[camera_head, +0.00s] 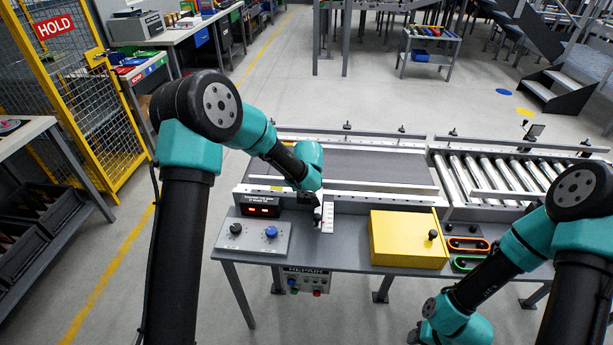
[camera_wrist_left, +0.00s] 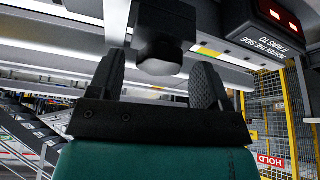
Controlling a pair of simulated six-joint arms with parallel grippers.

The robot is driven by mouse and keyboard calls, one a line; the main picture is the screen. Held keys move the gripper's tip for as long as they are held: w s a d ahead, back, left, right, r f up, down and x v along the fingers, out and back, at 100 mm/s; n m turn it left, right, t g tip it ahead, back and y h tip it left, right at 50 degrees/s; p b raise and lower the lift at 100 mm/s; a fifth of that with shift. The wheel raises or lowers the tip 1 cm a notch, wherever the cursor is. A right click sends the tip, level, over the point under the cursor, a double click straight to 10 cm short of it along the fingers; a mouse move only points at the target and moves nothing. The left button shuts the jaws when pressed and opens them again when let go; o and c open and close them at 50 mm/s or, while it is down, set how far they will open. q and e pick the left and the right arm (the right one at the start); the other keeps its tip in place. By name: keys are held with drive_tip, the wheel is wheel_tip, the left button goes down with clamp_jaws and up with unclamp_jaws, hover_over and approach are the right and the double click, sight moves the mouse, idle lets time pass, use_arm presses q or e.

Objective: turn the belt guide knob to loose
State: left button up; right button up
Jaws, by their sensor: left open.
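My left gripper (camera_head: 311,203) is at the front rail of the belt conveyor, beside a small white scale plate (camera_head: 327,217). In the left wrist view my left gripper (camera_wrist_left: 158,84) is open, one finger on each side of a dark rounded knob (camera_wrist_left: 160,48) on a black block. The knob looks free between the fingers; I cannot tell whether either touches it. In the head view a small dark knob (camera_head: 318,217) shows just below the gripper. No setting mark on it is readable. My right gripper (camera_head: 414,336) is low at the bottom edge, mostly hidden, its fingers unclear.
A display box with red digits (camera_head: 262,211) stands left of my gripper, above a panel with a black knob (camera_head: 236,229) and a blue knob (camera_head: 271,232). A yellow box (camera_head: 408,240) sits to the right. Rollers (camera_head: 500,177) continue the conveyor rightward. The belt (camera_head: 375,170) is clear.

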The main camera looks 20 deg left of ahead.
use_arm(q)
drive_tip(key=v, duration=1.7)
drive_tip(key=shift+r, duration=0.1)
